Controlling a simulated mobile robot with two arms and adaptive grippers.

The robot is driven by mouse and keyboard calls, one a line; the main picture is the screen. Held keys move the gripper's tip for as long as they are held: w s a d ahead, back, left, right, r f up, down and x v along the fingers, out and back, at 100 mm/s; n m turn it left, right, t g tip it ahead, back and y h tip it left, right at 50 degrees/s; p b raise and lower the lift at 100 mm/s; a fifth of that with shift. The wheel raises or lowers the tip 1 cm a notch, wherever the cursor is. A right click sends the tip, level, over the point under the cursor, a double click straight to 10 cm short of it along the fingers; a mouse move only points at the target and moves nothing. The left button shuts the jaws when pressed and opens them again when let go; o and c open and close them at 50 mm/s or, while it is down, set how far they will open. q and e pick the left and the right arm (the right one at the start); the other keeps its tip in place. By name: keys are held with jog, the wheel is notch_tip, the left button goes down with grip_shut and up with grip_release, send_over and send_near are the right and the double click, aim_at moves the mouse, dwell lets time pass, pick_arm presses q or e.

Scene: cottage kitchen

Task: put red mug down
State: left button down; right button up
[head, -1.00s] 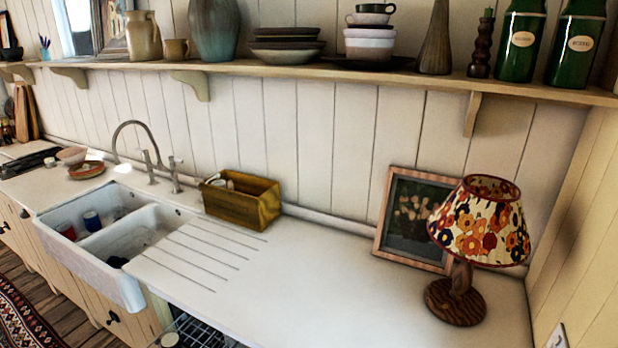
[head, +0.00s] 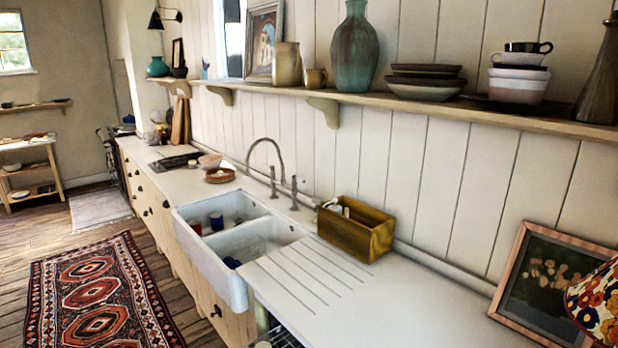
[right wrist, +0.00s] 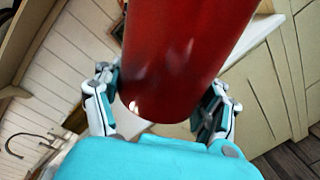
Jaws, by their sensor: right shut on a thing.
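The red mug (right wrist: 180,60) fills the upper middle of the right wrist view, large and glossy. My right gripper (right wrist: 160,95) is shut on it, with a finger on either side of it. The mug's far end is cut off by the top of the picture, and no handle shows. Neither gripper shows in the head view. My left gripper is in no view.
The white counter (head: 435,300) has bare room right of the drainer grooves. A wooden box (head: 355,230) stands behind them. The double sink (head: 235,262) holds a blue mug (head: 217,221). A picture frame (head: 520,262) and lamp (head: 600,300) stand at right.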

jog(key=m, duration=0.1)
jog(key=a+m, duration=0.1)
jog(key=m, duration=0.2)
jog(key=shift+w+a+r+m+g, duration=0.2)
jog(key=shift+a+m+g, duration=0.1)
jog(key=shift+g, duration=0.1)
